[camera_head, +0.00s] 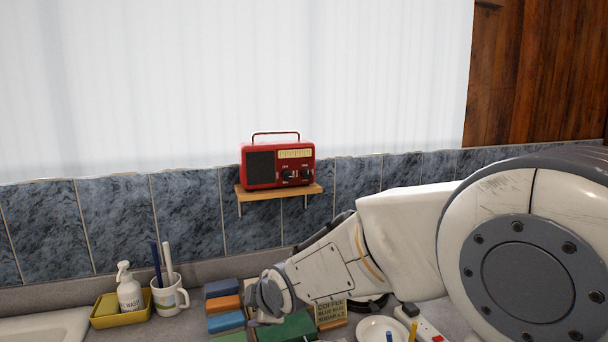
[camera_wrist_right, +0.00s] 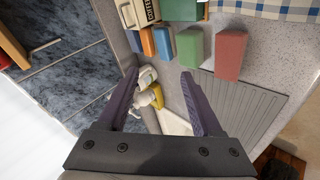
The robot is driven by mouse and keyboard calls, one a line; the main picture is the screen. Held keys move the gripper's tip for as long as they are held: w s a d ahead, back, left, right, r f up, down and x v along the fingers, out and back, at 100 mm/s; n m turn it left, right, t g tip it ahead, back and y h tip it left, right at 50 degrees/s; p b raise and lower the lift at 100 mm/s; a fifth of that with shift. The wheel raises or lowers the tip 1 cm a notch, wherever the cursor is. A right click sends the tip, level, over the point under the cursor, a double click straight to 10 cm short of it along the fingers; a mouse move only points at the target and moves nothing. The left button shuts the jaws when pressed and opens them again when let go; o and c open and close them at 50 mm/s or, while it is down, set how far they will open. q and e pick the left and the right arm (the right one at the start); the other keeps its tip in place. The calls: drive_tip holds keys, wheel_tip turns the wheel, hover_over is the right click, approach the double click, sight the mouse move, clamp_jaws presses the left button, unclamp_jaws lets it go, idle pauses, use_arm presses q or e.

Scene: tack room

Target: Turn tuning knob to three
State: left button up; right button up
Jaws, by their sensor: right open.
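A red radio (camera_head: 279,164) with a carry handle, dark speaker grille and pale dial stands on a small wooden shelf (camera_head: 279,192) on the wall. Two dark knobs sit side by side under the dial, a left knob (camera_head: 288,175) and a right knob (camera_head: 306,174). Their labels are too small to read, so I cannot tell which is for tuning. My right gripper (camera_head: 266,297) is below the shelf, over the counter, apart from the radio. In the right wrist view its fingers (camera_wrist_right: 160,82) are spread and empty. My left gripper is out of view.
The shelf edge (camera_wrist_right: 12,46) shows in the wrist view. Space before the radio is clear.

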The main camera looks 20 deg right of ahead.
drive_tip(key=w+d+r+n+t+h+p, duration=0.15)
drive_tip(key=w+d+r+n+t, duration=0.3)
drive_tip(key=w+d+r, duration=0.55)
drive_tip(key=n+t+h+p, duration=0.1)
drive_tip(key=n+t+p, duration=0.3)
drive_tip(key=n+t, duration=0.15)
approach(308, 175)
drive_tip(key=shift+n+g, duration=0.3)
drive_tip(key=shift+g, duration=0.2)
drive_tip(key=w+p, duration=0.1)
drive_tip(key=w, duration=0.1)
drive_tip(key=w+p, duration=0.2)
drive_tip(key=w, duration=0.1)
drive_tip(key=w+r+p, duration=0.1)
drive_tip(key=w, duration=0.1)
drive_tip(key=shift+w+r+p, duration=0.15)
drive_tip(key=shift+w+p, duration=0.1)
drive_tip(key=shift+p, duration=0.05)
drive_tip(key=shift+w+d, duration=0.1)
drive_tip(key=shift+w, duration=0.5)
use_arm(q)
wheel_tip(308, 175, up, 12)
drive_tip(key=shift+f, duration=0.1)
use_arm(e)
clamp_jaws()
